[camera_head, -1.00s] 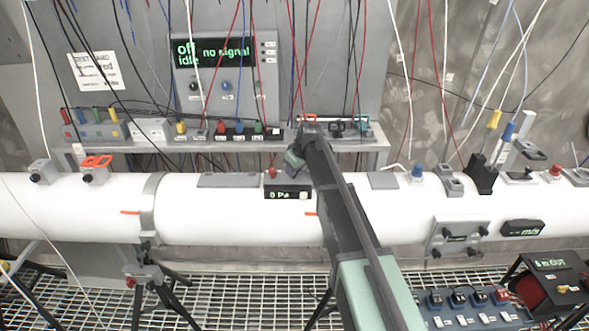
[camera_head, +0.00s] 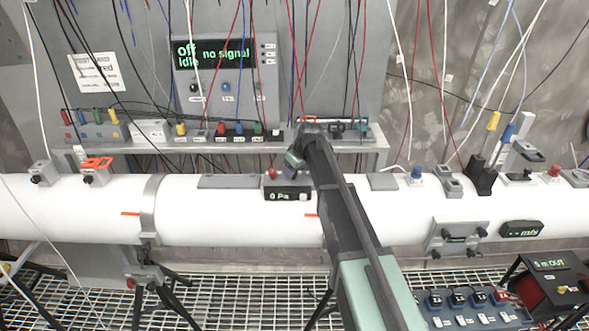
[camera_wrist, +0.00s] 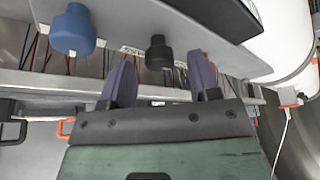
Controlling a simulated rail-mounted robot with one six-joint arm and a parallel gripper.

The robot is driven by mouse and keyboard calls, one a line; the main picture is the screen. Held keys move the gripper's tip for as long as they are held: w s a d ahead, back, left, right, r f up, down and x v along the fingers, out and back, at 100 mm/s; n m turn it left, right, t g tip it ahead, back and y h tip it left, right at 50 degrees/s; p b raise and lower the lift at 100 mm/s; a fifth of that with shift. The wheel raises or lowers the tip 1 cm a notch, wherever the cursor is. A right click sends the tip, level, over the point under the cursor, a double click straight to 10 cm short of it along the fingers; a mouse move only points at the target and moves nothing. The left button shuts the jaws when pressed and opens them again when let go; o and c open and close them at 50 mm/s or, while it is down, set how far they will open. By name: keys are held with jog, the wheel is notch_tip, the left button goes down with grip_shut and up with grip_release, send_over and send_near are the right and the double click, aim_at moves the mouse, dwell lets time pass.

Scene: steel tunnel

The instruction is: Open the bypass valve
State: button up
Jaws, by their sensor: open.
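No label in view reads as the bypass valve, so I cannot tell which part it is. An orange-handled fitting (camera_head: 97,162) sits on top of the white pipe at the left. Another orange handle (camera_head: 308,119) is on the shelf behind my arm.
The white pipe (camera_head: 230,215) crosses the whole head view. A shelf (camera_head: 345,146) with coloured connectors runs behind it, under hanging wires. A panel (camera_head: 225,52) reads "Off idle no signal". Black and blue posts (camera_head: 482,176) rise from the pipe at the right.

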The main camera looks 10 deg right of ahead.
jog(key=p+v, duration=0.8)
jog(key=v, duration=0.2)
jog(key=s+a+f+m+g+h+b, duration=0.1)
jog(key=s+f+m+b, duration=0.1)
jog(key=s+f+b, duration=0.5)
jog(key=s+f+m+g+b, duration=0.1)
jog(key=s+f+b, duration=0.6)
jog(key=s, duration=0.8)
jog(key=s+a+f+m+g+h+b, duration=0.1)
jog(key=s+f+m+b, duration=0.2)
jog(key=s+f+b, duration=0.4)
jog(key=s+f, duration=0.2)
jog(key=s, duration=0.2)
jog(key=shift+s+a+m+g+h+b, duration=0.3)
jog(key=shift+m+g, duration=0.1)
